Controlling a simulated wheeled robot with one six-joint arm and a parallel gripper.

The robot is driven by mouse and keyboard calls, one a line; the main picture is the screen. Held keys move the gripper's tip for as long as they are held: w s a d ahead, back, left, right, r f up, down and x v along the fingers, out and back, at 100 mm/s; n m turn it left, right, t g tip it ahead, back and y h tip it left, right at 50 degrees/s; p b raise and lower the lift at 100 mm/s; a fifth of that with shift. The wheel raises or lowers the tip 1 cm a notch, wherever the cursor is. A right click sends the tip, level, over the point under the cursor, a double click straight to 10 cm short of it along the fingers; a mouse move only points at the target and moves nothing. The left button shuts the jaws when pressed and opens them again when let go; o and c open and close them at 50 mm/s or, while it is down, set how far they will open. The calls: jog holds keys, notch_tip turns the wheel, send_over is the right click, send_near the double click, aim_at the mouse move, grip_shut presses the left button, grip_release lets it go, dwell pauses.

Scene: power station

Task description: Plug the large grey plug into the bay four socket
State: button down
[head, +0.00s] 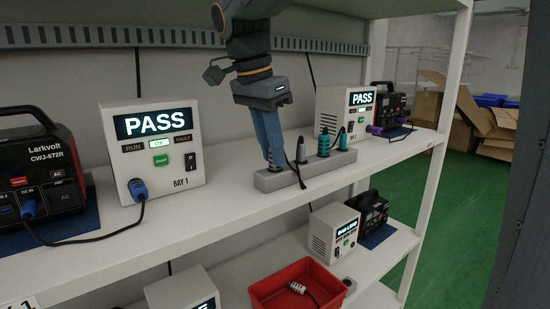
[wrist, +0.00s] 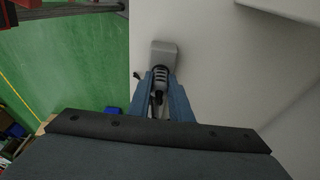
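My gripper (head: 273,163) reaches down to the left end of a grey holder strip (head: 328,168) on the upper shelf. Its fingers are closed against a ribbed grey plug (wrist: 160,79), one on each side. The plug stands upright at the strip, and the fingers partly hide it in the head view. The strip's end also shows beyond the plug in the wrist view (wrist: 163,48). Another light grey ribbed plug (head: 297,287) lies in a red bin (head: 265,292) on the lower shelf. I cannot make out a bay four label or its socket.
The strip also holds a black plug (head: 300,150) and two teal plugs (head: 323,143). The Bay 1 unit (head: 160,150) stands left, showing PASS. Another PASS unit (head: 346,112) stands behind right. Two more units (head: 333,230) (head: 181,290) are below. A white shelf post (head: 440,150) stands right.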

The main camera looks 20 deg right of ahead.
jog(key=shift+r, duration=0.2)
jog(key=shift+d+p+v, duration=0.2)
jog(key=shift+p+v, duration=0.7)
jog(key=shift+d+p+v, duration=0.2)
jog(key=shift+p+v, duration=0.65)
jog(key=shift+v, duration=0.1)
jog(key=shift+d+p+v, duration=0.2)
jog(key=shift+p+v, duration=0.7)
jog(key=shift+w+r, duration=0.2)
jog(key=shift+f, duration=0.1)
